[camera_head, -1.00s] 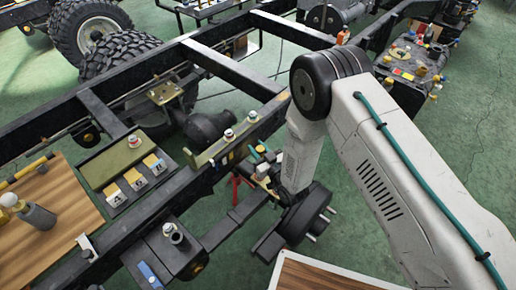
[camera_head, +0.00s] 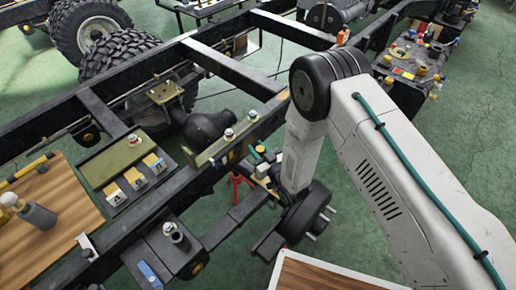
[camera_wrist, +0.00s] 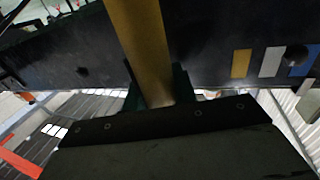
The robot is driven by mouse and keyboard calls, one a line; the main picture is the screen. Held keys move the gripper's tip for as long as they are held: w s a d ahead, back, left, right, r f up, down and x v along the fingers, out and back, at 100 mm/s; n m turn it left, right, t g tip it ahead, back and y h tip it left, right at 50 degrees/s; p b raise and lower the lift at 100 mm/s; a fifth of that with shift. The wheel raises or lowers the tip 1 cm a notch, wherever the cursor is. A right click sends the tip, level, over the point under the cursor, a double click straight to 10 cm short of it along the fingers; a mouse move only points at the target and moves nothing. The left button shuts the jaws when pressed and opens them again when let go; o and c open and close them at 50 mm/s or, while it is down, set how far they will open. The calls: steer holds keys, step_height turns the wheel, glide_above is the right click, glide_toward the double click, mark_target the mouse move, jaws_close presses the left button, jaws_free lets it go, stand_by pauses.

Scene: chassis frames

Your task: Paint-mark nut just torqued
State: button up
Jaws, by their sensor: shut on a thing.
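In the wrist view, my gripper (camera_wrist: 158,88) is shut on a yellow rod-like tool (camera_wrist: 140,35), probably the paint marker; its tip is out of view. Behind it runs a dark chassis rail (camera_wrist: 210,60). In the head view, my arm reaches down over the chassis rail, and its fingers cannot be made out clearly. I cannot tell which nut was torqued or whether any carries paint.
Yellow, white and blue patches (camera_wrist: 270,62) sit on the rail in the wrist view. A wooden-topped bench (camera_head: 50,215) is at left, another (camera_head: 320,276) at front. Green floor (camera_head: 480,130) is open at right.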

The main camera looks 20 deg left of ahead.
steer(key=shift+f, duration=0.2)
stand_by(0.5)
steer(key=shift+r, duration=0.15)
steer(key=shift+r, duration=0.85)
steer(key=shift+r, duration=2.5)
